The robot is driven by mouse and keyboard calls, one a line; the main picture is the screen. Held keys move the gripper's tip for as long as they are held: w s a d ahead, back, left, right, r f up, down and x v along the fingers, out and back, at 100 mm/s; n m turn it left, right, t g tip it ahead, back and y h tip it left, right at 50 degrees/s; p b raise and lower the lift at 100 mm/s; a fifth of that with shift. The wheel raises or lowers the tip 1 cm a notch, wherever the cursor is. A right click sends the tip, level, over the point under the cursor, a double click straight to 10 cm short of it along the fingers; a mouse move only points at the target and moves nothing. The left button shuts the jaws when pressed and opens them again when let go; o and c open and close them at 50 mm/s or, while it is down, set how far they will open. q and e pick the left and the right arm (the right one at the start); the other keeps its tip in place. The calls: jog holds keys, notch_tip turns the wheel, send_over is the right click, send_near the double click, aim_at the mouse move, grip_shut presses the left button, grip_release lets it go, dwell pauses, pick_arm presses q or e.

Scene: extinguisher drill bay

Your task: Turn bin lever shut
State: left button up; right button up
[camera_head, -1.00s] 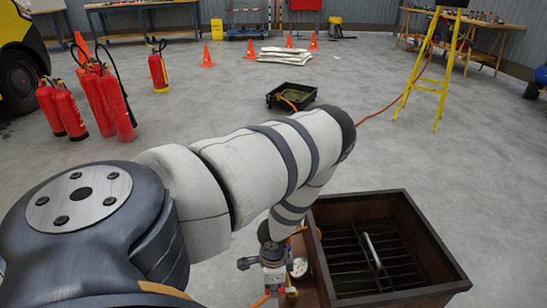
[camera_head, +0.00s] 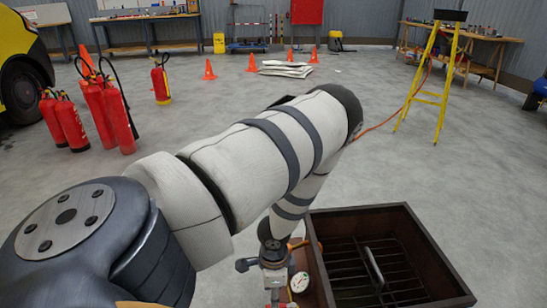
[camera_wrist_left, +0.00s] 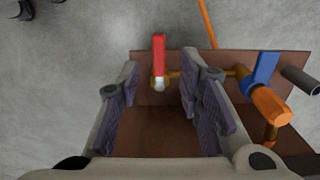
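The dark brown bin (camera_head: 447,270) stands at the lower right of the head view, with a grille and a grey bar handle (camera_head: 374,265) inside. In the left wrist view, a red lever (camera_wrist_left: 159,52) sits on a brass fitting by a brown panel (camera_wrist_left: 150,130). A blue lever (camera_wrist_left: 265,72) and an orange handle (camera_wrist_left: 265,107) are to its right. My left gripper (camera_wrist_left: 160,66) is open, its fingers either side of the red lever with gaps showing. I cannot tell how deep the lever sits between them. In the head view my arm partly hides this area. My right gripper is not in view.
A round gauge (camera_head: 299,282) is beside the bin. An orange hose (camera_wrist_left: 207,22) runs near the panel. Red extinguishers (camera_head: 117,118) stand at the left, and a yellow stepladder (camera_head: 433,80) stands at the back right. The floor between is mostly clear.

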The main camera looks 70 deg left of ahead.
pick_arm(q)
notch_tip(320, 180, up, 7)
dwell(0.4)
jog(key=s+d+r+n+g+p, duration=0.1)
jog(key=s+d+p, duration=0.3)
jog(key=s+d, duration=0.5)
jog(key=s+d+r+n+g+p, duration=0.1)
jog(key=s+d+r+n+p, duration=0.2)
jog(key=s+d, duration=0.6)
jog(key=shift+s+d+r+p, duration=0.25)
jog(key=shift+s+d+p, duration=0.1)
jog(key=shift+s, duration=0.2)
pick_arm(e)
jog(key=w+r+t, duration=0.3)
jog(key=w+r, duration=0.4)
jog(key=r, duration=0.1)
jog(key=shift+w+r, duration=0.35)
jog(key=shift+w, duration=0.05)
